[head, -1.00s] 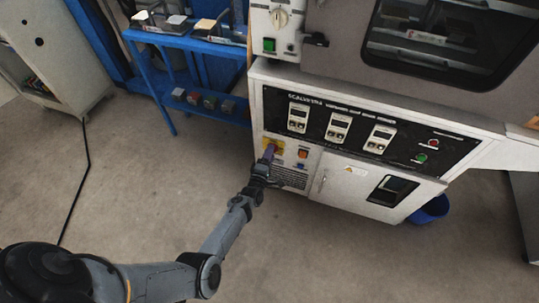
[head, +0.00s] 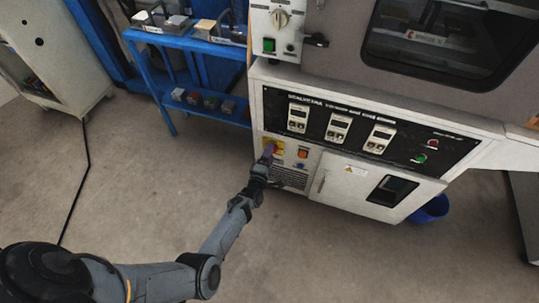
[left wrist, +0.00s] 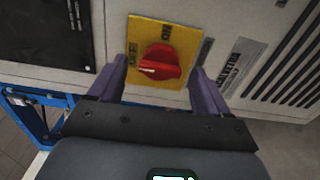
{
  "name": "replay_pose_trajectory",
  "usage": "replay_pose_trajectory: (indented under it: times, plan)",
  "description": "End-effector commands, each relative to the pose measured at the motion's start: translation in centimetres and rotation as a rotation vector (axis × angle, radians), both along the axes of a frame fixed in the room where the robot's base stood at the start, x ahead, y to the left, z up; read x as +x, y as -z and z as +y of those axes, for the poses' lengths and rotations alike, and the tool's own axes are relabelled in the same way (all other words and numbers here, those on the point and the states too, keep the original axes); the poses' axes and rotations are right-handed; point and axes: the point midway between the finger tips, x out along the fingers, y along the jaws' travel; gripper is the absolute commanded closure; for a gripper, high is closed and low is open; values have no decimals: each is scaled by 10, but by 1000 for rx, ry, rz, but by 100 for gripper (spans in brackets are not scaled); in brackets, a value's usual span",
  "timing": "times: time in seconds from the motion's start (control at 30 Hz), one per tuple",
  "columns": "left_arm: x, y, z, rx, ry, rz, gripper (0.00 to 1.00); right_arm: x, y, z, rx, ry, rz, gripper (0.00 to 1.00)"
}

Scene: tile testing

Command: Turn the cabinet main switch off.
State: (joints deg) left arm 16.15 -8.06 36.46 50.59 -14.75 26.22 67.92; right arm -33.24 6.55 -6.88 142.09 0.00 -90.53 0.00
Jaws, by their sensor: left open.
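The main switch is a red rotary knob (left wrist: 160,62) on a yellow plate (left wrist: 178,36), on the light grey front of the cabinet (head: 322,166). Its white-marked handle lies roughly crosswise in the left wrist view. In the head view the yellow plate (head: 280,147) is partly hidden by my left gripper (head: 267,154). In the left wrist view my left gripper (left wrist: 158,67) is open, with one purple finger on each side of the red knob. I see gaps between the fingers and the knob. My right gripper is not in view.
An orange button (head: 302,154) and a blue one (head: 300,166) sit right of the switch. A vent grille (head: 290,179) is below. A blue shelf rack (head: 190,55) stands left of the cabinet, and a blue bin (head: 430,208) at its right. The floor in front is clear.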

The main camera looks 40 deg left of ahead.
Motion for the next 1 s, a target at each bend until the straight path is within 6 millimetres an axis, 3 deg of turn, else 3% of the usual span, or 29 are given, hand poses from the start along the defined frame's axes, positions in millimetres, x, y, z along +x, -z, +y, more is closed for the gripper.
replay_pose_trajectory:
  times: [0.6, 1.0]
  plan:
    - [-84, -3, -31, -1, 0, 1, 22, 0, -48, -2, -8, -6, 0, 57]
    - [-98, 0, -37, -1, 0, -1, 22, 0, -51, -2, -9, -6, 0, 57]
